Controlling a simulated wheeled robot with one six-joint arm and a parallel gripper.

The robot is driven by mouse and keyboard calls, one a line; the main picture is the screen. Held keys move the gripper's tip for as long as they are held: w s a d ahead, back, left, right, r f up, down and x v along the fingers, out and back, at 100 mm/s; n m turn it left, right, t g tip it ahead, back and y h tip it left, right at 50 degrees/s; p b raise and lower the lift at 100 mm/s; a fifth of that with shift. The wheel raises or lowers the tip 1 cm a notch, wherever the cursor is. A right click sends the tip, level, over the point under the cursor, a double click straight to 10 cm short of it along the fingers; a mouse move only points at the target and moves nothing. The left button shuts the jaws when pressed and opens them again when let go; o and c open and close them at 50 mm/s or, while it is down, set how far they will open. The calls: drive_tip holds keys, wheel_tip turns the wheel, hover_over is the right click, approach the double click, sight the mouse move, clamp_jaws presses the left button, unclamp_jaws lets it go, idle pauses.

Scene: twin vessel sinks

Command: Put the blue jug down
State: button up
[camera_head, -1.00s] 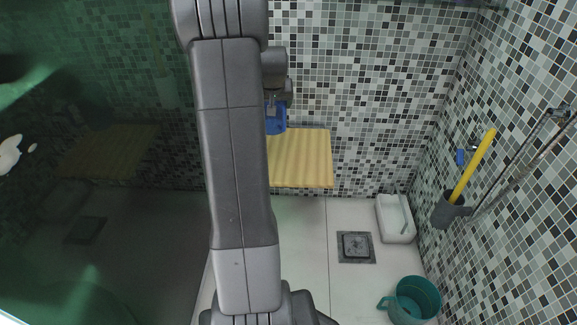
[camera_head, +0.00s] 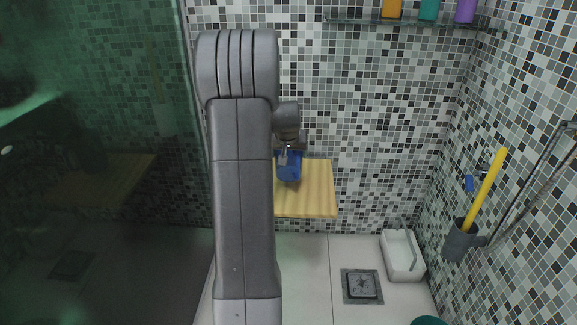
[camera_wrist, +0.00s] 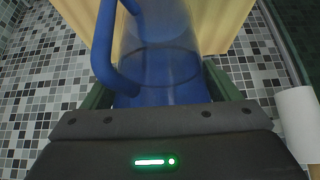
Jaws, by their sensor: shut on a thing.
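The blue jug (camera_head: 289,167) is at my gripper (camera_head: 291,151), over the left part of a yellow slatted wooden seat (camera_head: 318,190) on the tiled wall. In the wrist view the jug (camera_wrist: 160,60) fills the middle, its handle (camera_wrist: 104,45) on the left. My gripper (camera_wrist: 160,96) is shut on the jug, with green fingers on both sides of it. The seat (camera_wrist: 225,22) shows behind the jug. I cannot tell whether the jug's base touches the seat. My arm hides the seat's left end in the head view.
A glass shelf (camera_head: 410,22) with orange, teal and purple containers is on the wall at top right. A grey holder (camera_head: 458,240) with a yellow pole is at right. A white basin (camera_head: 402,255), floor drain (camera_head: 361,285) and teal bucket (camera_head: 428,321) are below. Dark glass is at left.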

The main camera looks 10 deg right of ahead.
drive_tip(key=shift+f+b, duration=0.55)
drive_tip(key=shift+f, duration=1.3)
drive_tip(key=shift+f, duration=0.2)
drive_tip(key=o, duration=1)
drive_tip(key=shift+o, duration=0.2)
drive_tip(key=shift+r, duration=0.2)
drive_tip(key=p+v, duration=0.3)
drive_tip(key=v, duration=0.9)
drive_tip(key=shift+p, duration=0.4)
